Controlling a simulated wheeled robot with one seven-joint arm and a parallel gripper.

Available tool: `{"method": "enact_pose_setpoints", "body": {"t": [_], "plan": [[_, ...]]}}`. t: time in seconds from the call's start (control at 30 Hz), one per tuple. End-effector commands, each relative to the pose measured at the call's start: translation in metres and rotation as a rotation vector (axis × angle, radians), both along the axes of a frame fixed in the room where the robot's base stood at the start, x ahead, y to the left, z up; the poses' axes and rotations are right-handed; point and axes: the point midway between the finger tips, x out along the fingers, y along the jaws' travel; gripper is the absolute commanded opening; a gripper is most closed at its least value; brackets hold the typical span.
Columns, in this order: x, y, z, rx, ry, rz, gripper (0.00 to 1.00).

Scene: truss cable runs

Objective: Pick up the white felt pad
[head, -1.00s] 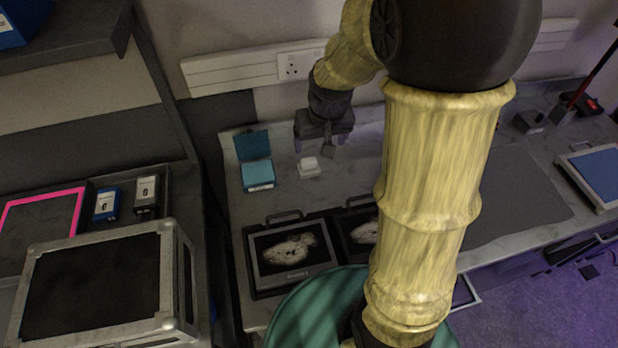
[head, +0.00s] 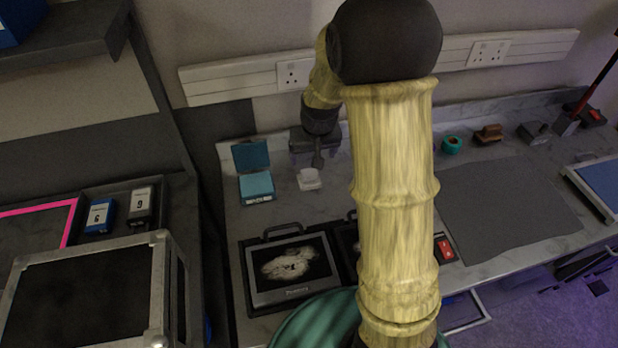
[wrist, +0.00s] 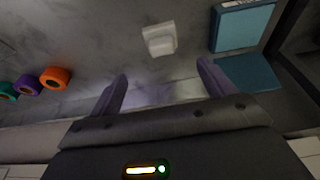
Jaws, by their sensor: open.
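The white felt pad (head: 309,182) is a small pale block on the grey marbled worktop, just right of an open blue box. In the wrist view the pad (wrist: 160,39) lies beyond my fingertips, roughly centred between them and apart from both. My gripper (wrist: 162,76) is open with nothing between its fingers. In the head view my gripper (head: 318,163) hangs just behind the pad, close to it; its fingers show only in part.
The open blue box (head: 257,186) stands left of the pad. A framed dark panel (head: 289,267) with a handle lies in front. Orange (wrist: 55,77) and purple (wrist: 27,86) rolls sit at the left in the wrist view. A wall socket strip (head: 240,80) runs behind.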

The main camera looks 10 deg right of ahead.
Motion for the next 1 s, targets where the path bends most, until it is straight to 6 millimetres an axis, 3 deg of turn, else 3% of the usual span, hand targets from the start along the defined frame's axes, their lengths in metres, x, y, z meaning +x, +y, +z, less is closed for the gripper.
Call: {"method": "enact_pose_setpoints", "body": {"t": [0.4, 1.0], "plan": [[0.017, 0.000, -0.061, 0.000, 0.003, 0.000, 0.82], [0.022, 0.001, -0.078, 0.001, 0.003, 0.001, 0.82]]}}
